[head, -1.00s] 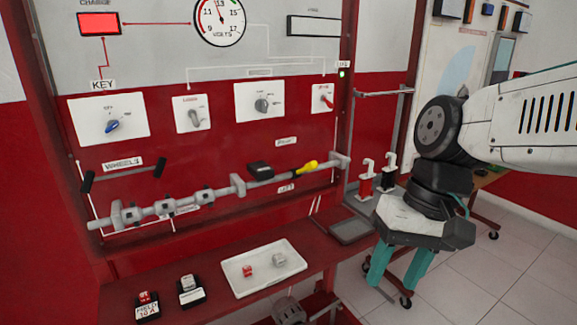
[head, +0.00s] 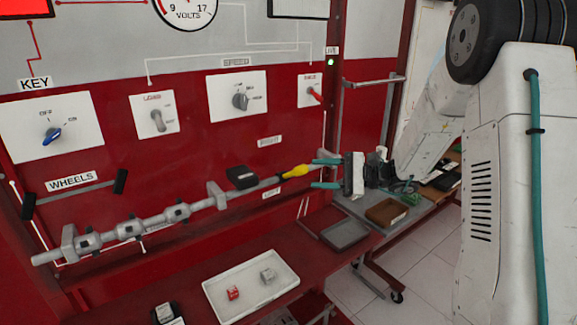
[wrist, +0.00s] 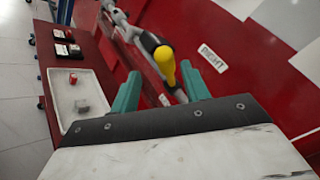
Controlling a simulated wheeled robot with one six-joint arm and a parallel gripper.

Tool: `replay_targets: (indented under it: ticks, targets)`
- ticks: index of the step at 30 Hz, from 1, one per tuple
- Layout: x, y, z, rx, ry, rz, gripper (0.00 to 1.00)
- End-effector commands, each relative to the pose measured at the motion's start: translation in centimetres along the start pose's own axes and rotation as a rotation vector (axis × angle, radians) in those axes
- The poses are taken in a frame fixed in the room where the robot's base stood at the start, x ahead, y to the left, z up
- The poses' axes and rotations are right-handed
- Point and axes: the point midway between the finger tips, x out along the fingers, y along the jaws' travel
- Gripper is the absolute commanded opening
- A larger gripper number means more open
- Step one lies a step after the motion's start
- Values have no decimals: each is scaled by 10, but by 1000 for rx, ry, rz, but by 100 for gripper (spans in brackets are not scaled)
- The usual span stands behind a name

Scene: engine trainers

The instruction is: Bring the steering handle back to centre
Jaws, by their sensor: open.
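The steering handle has a yellow grip (head: 295,171) at the right end of a grey shaft assembly (head: 150,222) mounted on the red panel. The grip also shows in the wrist view (wrist: 165,62), between and beyond the fingertips.
A white tray (head: 222,302) with a red and a grey block stands on the red ledge below. A grey tray (head: 345,234) lies to its right. The RIGHT label (wrist: 213,58) is beside the handle. Knob panels (head: 238,96) sit above the shaft.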

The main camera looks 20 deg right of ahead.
Motion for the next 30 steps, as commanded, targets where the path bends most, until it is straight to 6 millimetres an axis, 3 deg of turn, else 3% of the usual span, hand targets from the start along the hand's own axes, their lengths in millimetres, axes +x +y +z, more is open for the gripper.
replay_targets:
  ticks: [5,18,30]
  targets:
    - [7,-3,-2,-1,-2,-17,46]
    - [72,-3,-1,-2,-5,-12,46]
    - [80,-4,-2,-1,-1,-15,46]
